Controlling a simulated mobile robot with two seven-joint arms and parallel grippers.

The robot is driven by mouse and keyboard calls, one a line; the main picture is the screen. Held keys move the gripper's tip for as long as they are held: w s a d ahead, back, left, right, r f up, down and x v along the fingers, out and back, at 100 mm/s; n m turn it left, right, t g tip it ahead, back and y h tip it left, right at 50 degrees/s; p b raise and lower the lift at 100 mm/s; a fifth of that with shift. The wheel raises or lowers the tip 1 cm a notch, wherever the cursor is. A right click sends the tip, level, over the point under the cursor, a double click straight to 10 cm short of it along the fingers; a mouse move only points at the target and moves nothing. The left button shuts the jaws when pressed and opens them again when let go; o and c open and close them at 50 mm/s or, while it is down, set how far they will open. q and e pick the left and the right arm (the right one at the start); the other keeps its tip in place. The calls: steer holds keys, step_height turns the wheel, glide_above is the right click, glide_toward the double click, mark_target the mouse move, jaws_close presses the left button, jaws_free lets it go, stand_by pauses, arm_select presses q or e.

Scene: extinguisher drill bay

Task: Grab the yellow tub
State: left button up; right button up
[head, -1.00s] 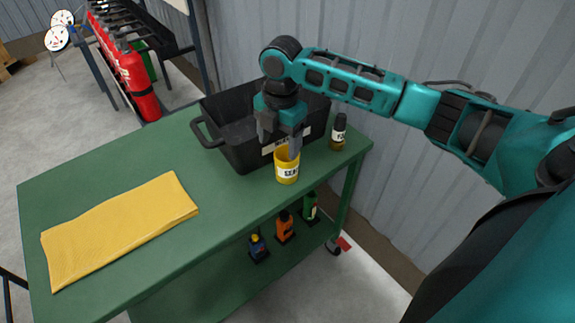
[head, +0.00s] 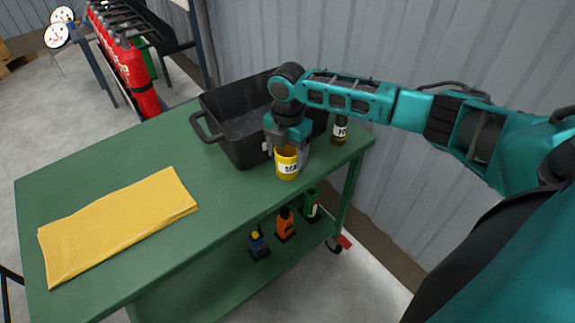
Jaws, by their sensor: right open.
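The yellow tub (head: 287,168) with a white label stands upright on the green table near its right front edge, just in front of the black bin. My right gripper (head: 287,157) points down over the tub, with its jaws open. One finger is at the tub's left side and the other at its right side, both low around it. Whether the fingers touch the tub cannot be told. My left gripper does not show.
A black bin (head: 217,110) stands directly behind the tub. A dark bottle (head: 339,131) stands to the right. A folded yellow cloth (head: 118,226) lies on the left of the green table (head: 215,212). Several small bottles (head: 285,225) stand on the lower shelf.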

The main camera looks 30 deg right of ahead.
step_height(320, 180, down, 3)
steer(key=shift+r, duration=0.2)
steer(key=c, duration=0.8)
steer(key=shift+r, duration=0.15)
steer(key=shift+c, duration=0.2)
